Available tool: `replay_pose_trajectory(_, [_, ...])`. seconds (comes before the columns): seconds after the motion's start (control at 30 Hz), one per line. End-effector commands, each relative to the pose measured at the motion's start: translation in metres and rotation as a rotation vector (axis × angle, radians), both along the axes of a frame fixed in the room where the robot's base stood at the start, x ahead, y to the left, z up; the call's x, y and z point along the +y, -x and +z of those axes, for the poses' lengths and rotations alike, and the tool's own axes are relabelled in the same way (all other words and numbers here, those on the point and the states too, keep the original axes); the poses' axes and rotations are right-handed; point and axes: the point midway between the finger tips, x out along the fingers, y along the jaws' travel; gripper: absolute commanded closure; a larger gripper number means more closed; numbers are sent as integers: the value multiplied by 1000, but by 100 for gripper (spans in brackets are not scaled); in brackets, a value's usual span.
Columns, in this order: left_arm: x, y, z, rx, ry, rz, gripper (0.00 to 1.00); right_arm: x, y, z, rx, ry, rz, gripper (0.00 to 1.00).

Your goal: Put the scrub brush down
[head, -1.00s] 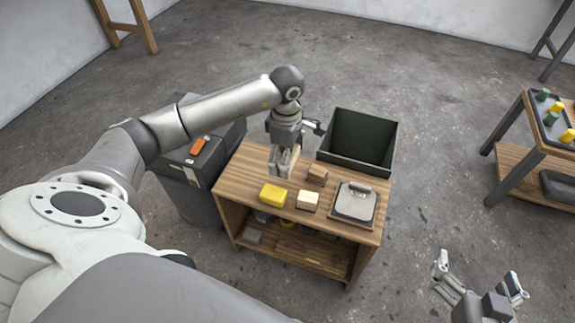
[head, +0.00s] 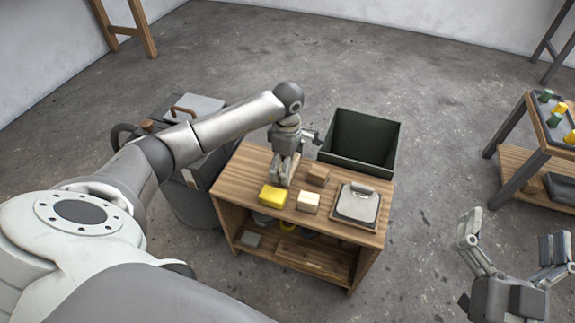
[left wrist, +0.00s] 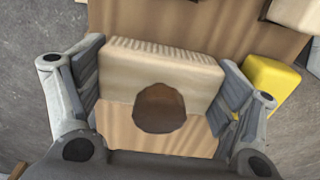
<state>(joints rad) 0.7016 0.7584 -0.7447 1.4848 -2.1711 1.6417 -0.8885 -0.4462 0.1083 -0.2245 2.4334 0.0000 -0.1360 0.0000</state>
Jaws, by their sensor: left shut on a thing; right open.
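My left gripper (head: 283,170) is shut on the scrub brush, low over the wooden bench top (head: 252,160). In the left wrist view the scrub brush (left wrist: 160,75) is a tan block with a ridged edge and a round brown part, between the two fingers (left wrist: 165,85). In the head view the brush is mostly hidden by the gripper. I cannot tell whether it touches the top. My right gripper (head: 510,245) is open and empty over the floor at lower right.
A grey plate with a handle (head: 357,203) lies to the right. A dark open bin (head: 350,164) stands behind the bench. A side table (head: 525,160) stands far right.

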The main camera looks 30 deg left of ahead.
Motion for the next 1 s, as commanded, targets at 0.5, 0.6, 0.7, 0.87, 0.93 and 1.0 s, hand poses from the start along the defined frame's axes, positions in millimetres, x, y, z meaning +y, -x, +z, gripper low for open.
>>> replay_pose_trajectory(0.5, [0, 0, -3, 0, 0, 0, 13, 0, 2, 8, -42, -11, 2, 0])
replay_pose_trajectory(0.6, [0, 0, -2, 0, 0, 0, 0, 0, 2, 8, -42, -12, 1, 0])
replay_pose_trajectory(0.7, [0, 0, -2, 0, 0, 0, 0, 0, 2, 8, -42, -11, 1, 0])
replay_pose_trajectory(0.87, [0, 0, -2, 0, 0, 0, 0, 0, 2, 8, -40, -11, 1, 0])
replay_pose_trajectory(0.93, [0, 0, -2, 0, 0, 0, 0, 0, 2, 8, -40, -11, 2, 0])
replay_pose_trajectory(1.0, [0, 0, -2, 0, 0, 0, 0, 0, 2, 8, -39, -10, 2, 0])
